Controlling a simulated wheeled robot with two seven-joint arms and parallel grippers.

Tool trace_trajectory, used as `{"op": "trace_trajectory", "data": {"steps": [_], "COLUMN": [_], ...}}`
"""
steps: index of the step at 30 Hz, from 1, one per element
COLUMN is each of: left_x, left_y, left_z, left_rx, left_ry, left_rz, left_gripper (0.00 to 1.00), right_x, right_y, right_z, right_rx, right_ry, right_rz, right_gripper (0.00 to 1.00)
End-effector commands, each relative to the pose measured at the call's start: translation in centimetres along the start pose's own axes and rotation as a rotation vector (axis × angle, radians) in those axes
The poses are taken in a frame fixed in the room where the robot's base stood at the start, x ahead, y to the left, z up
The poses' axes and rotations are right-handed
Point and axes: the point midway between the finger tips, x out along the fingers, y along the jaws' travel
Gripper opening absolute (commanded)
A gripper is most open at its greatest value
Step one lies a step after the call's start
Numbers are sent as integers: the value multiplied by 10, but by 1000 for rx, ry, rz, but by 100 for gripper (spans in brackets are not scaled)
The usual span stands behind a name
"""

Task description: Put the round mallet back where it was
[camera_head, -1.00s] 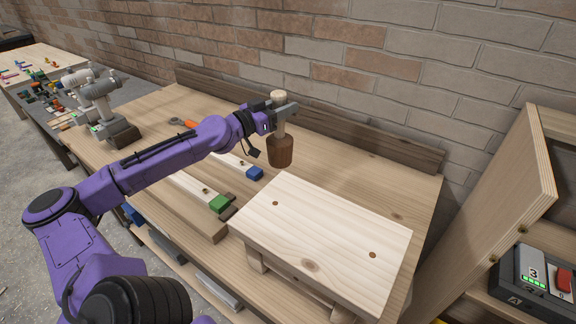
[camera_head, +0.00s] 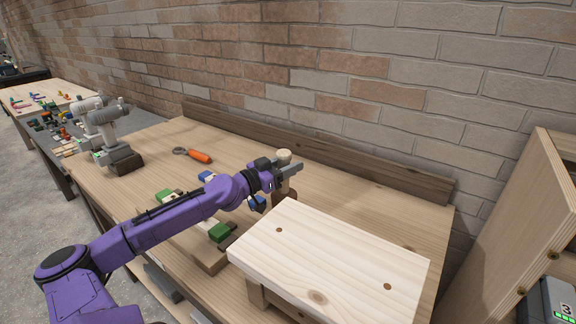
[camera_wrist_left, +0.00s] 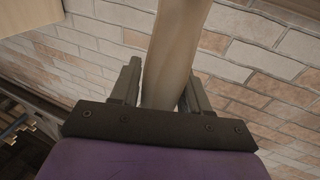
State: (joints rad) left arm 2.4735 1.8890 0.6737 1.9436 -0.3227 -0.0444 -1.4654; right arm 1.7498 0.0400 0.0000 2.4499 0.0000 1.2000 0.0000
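The round mallet shows in the head view as the pale top of its wooden handle (camera_head: 284,156). Its brown head is mostly hidden behind my gripper and the small bench. My left gripper (camera_head: 286,173) is shut on the handle, just beyond the left back corner of the pale wooden bench (camera_head: 330,255). In the left wrist view the handle (camera_wrist_left: 172,55) stands between both fingers. I cannot tell whether the mallet head touches the workbench (camera_head: 400,215). My right gripper is not in view.
An orange-handled tool (camera_head: 199,156) lies at the back of the workbench. Blocks with green (camera_head: 219,232) and blue ends lie left of the small bench. A cordless drill (camera_head: 112,140) stands farther left. A brick wall and a dark back rail (camera_head: 330,152) bound the rear.

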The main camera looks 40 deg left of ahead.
Motion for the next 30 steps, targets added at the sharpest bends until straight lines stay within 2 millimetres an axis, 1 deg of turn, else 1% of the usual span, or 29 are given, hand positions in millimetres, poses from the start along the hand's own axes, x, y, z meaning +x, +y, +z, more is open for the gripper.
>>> {"op": "trace_trajectory", "data": {"steps": [8,11,13,17,21,24,27,30], "left_x": [0,0,-4,-27,-66,-90,-107,-117], "left_y": [0,0,0,-1,-1,-1,-1,-1], "left_z": [-1,-5,-4,-4,0,1,0,-2], "left_rx": [0,0,-2,-1,-3,0,1,0], "left_ry": [0,1,-1,-4,-3,-2,0,0], "left_rz": [0,0,0,-3,-5,-4,-3,-2], "left_gripper": [63,63,63,63,63,63,63,63], "right_x": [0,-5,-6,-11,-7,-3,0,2], "right_y": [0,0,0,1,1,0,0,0], "right_z": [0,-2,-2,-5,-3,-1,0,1], "right_rx": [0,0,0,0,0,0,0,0], "right_ry": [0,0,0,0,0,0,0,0], "right_rz": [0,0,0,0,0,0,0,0], "right_gripper": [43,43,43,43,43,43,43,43]}}
